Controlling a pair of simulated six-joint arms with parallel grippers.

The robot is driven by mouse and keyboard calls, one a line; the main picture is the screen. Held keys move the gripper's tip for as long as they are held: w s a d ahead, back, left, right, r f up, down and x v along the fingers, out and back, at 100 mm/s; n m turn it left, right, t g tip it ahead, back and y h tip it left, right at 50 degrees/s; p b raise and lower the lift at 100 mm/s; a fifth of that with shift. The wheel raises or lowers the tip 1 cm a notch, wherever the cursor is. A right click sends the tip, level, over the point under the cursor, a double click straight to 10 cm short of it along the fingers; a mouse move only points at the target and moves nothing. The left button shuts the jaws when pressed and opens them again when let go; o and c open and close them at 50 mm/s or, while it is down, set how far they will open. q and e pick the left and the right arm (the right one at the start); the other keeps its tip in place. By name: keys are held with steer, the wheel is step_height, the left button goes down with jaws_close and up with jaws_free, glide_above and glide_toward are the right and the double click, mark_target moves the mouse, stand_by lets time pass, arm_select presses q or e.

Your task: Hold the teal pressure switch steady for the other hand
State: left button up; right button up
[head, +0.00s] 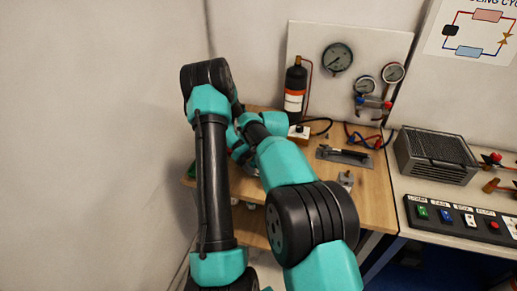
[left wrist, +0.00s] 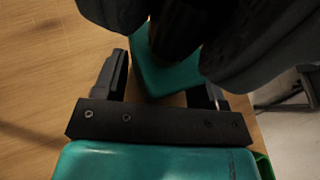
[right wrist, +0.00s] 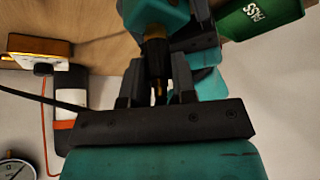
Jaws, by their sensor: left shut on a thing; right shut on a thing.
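The teal pressure switch (left wrist: 165,80) shows between the fingers of my left gripper (left wrist: 163,72) in the left wrist view. In the right wrist view its teal body (right wrist: 154,13) is at the top, with a black neck and a brass tip below. My right gripper (right wrist: 158,76) is shut around the black neck. My left gripper is shut on the teal body, so both grippers are on the switch at once. In the head view my arms hide the switch and both sets of fingertips.
A green PASS bin (right wrist: 262,14) is close beside the grippers. A small box with a black knob (head: 299,132), a black bottle (head: 295,87) and a gauge panel (head: 310,40) are behind. A tool on a grey plate (head: 343,155) lies right on the wooden bench (head: 375,195).

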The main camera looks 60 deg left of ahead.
jaws_close()
steer(key=shift+r, duration=0.35)
steer(key=shift+r, duration=2.3)
arm_select(q)
steer(key=o, duration=1.1)
steer(key=shift+o, duration=0.2)
